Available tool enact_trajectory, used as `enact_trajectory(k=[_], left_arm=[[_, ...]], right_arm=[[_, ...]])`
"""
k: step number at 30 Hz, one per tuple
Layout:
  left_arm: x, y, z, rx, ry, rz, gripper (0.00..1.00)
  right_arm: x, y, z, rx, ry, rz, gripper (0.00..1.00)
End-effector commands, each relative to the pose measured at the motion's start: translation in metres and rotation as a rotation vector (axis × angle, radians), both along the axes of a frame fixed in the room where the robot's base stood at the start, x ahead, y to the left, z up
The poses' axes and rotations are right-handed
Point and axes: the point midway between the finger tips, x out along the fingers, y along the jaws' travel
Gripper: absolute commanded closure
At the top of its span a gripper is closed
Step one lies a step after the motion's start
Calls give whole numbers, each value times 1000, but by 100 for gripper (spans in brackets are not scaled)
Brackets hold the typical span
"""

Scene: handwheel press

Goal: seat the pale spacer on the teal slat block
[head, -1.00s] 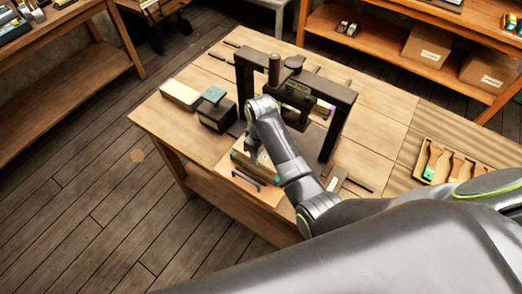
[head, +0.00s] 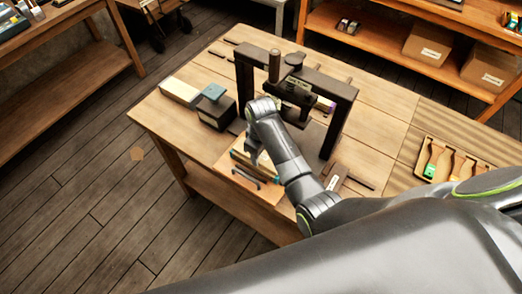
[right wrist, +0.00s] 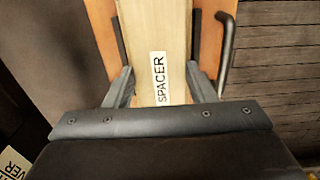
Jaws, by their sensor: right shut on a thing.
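The pale spacer (right wrist: 155,28), a long wooden-looking block labelled SPACER, lies between the fingers of my right gripper (right wrist: 160,82) in the right wrist view. The fingers are shut on its sides. In the head view my right gripper (head: 254,158) points down at the front of the table, over an orange tray (head: 262,192). Teal ends (head: 278,180) show low beside the spacer there; I cannot tell whether they belong to the teal slat block or whether the spacer touches it. My arm hides part of this spot. My left gripper is not in view.
A dark press frame (head: 345,105) stands just behind my right gripper. A dark box (head: 216,115) with a teal top and a cream block (head: 180,91) stand to the left. A dark handle (head: 246,178) rises from the tray. A wooden holder (head: 423,148) lies at right.

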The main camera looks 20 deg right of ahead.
Motion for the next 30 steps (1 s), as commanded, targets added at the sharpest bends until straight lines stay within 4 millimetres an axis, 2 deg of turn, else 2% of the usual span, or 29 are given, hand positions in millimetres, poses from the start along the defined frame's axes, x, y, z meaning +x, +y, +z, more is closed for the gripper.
enact_trajectory(k=[5,6,11,22,30], left_arm=[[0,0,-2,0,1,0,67],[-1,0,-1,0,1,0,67],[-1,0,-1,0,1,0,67],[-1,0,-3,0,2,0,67],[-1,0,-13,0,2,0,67]], right_arm=[[0,0,-4,-1,1,0,74],[0,0,-3,0,0,0,44],[0,0,-3,0,0,0,24],[0,0,2,0,-1,0,24],[1,0,40,0,-5,0,24]])
